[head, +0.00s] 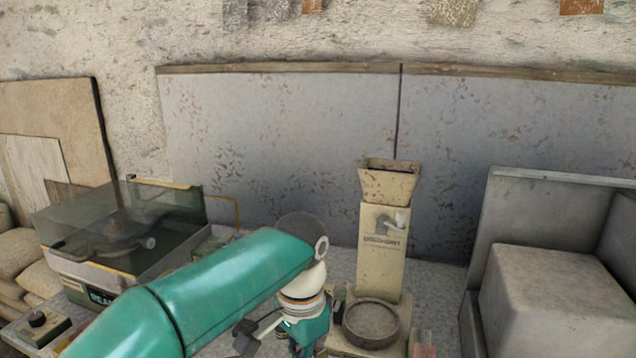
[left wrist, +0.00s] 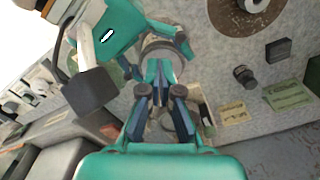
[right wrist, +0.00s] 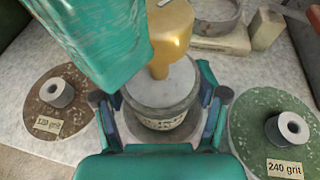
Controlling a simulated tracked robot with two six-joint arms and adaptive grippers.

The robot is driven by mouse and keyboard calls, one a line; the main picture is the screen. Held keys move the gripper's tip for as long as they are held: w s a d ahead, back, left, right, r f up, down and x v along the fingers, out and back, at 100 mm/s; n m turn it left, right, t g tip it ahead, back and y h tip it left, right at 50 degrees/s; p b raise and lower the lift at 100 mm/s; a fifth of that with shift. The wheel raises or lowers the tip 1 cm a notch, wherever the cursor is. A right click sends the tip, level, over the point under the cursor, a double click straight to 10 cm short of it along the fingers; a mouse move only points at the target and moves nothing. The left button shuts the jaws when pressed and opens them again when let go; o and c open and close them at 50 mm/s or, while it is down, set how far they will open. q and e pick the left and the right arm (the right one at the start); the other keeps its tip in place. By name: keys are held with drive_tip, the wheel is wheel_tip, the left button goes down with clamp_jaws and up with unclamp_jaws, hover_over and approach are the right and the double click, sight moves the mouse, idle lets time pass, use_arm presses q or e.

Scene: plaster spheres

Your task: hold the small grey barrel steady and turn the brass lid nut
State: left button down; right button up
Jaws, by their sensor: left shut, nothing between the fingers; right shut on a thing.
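In the right wrist view the small grey barrel (right wrist: 165,122) stands upright between the fingers of my right gripper (right wrist: 162,96), which is shut on its sides. The brass lid nut (right wrist: 172,38) rises from the middle of the grey lid (right wrist: 150,90). A teal part of my left arm hangs beside the nut. In the left wrist view my left gripper (left wrist: 162,74) is shut and empty, close to a round grey body that looks like the barrel (left wrist: 160,50). The nut cannot be made out there. In the head view my left arm covers this spot.
A disc labelled 120 grit (right wrist: 77,84) lies left of the barrel and a 240 grit disc (right wrist: 250,115) lies right. In the head view a beige hopper machine (head: 380,245) stands behind, a clear-lidded box (head: 110,240) at left, a pale block (head: 555,305) at right.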

use_arm(q)
drive_tip(key=shift+w+a, duration=0.4)
drive_tip(key=shift+w, duration=0.15)
drive_tip(key=shift+w+a, duration=0.1)
drive_tip(key=shift+w, duration=0.15)
idle(0.4)
drive_tip(key=r, duration=0.6)
drive_tip(key=shift+s+a, duration=0.2)
drive_tip(key=shift+a, duration=0.15)
